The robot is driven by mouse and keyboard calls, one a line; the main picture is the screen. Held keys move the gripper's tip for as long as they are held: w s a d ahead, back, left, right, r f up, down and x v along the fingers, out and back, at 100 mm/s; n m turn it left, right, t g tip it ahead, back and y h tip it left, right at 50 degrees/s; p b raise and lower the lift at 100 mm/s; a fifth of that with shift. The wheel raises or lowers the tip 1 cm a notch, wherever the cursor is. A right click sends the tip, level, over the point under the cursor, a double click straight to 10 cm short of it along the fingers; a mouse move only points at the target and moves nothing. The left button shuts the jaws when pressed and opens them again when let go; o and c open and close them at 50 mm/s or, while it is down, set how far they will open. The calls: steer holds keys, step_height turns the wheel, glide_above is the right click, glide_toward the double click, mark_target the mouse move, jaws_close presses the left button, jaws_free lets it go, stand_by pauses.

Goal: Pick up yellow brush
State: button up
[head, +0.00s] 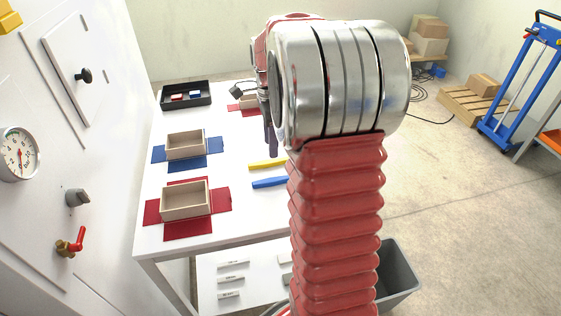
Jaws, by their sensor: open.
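A yellow brush (266,164) lies flat on the white table, its right end hidden behind my arm. A blue brush-like tool (269,183) lies just in front of it, nearly parallel. My gripper (271,140) shows partly at the left side of my arm, its dark fingers pointing down above the table beyond the yellow brush in the picture. It appears empty and apart from the brush. My arm hides much of the gripper, so its exact height is unclear.
On the white table (222,215), open boxes sit on red (186,230) and blue (217,145) cross-shaped sheets. A black tray (186,104) stands at the back left. A machine panel with a gauge (19,153) is at left. A grey bin (399,274) stands at lower right.

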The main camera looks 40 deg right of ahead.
mark_target(271, 161)
steer(key=shift+f, duration=0.5)
steer(key=shift+w+f, duration=0.2)
steer(key=shift+f, duration=2.4)
steer(key=shift+c, duration=0.6)
jaws_close()
